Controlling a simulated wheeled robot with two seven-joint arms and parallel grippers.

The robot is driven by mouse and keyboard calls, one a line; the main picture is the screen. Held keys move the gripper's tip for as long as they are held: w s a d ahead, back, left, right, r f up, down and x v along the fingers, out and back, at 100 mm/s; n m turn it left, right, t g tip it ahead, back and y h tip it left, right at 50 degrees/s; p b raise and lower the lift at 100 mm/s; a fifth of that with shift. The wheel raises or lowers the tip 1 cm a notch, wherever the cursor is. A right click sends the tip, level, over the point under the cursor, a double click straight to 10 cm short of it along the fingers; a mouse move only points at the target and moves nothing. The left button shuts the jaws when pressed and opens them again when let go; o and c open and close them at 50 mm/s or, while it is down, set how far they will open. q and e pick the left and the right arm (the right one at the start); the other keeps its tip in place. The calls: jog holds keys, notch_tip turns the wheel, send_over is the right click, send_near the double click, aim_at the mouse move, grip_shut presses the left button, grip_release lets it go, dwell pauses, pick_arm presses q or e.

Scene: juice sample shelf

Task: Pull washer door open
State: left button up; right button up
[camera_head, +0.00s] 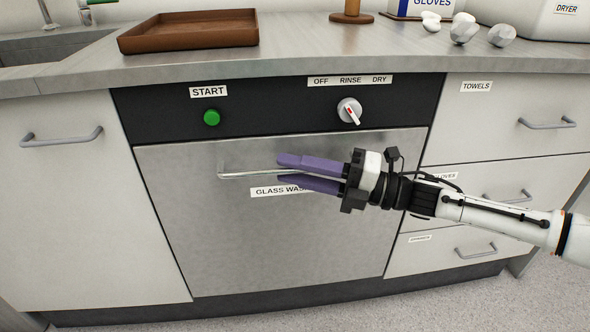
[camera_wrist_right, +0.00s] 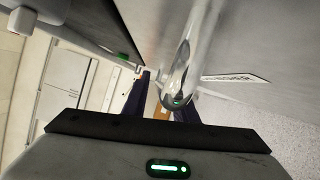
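The washer door (camera_head: 270,240) is a brushed metal panel labelled "GLASS WAS…", the rest of the label being hidden by my gripper. It sits flush under the black control panel and looks shut. Its horizontal bar handle (camera_head: 245,175) runs across the upper part of the door. My right gripper (camera_head: 283,170) has purple fingers, one above and one below the bar, with a gap between them; it is open. In the right wrist view the shiny handle (camera_wrist_right: 190,60) reaches in between the fingers, nearer the right one. My left gripper is not in view.
The control panel holds a green start button (camera_head: 211,118) and a knob (camera_head: 349,110). A brown tray (camera_head: 190,32) lies on the countertop above. Drawers with handles (camera_head: 547,124) are at the right, a cabinet (camera_head: 70,210) at the left. Floor (camera_head: 450,300) shows in front.

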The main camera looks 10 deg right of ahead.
grip_shut()
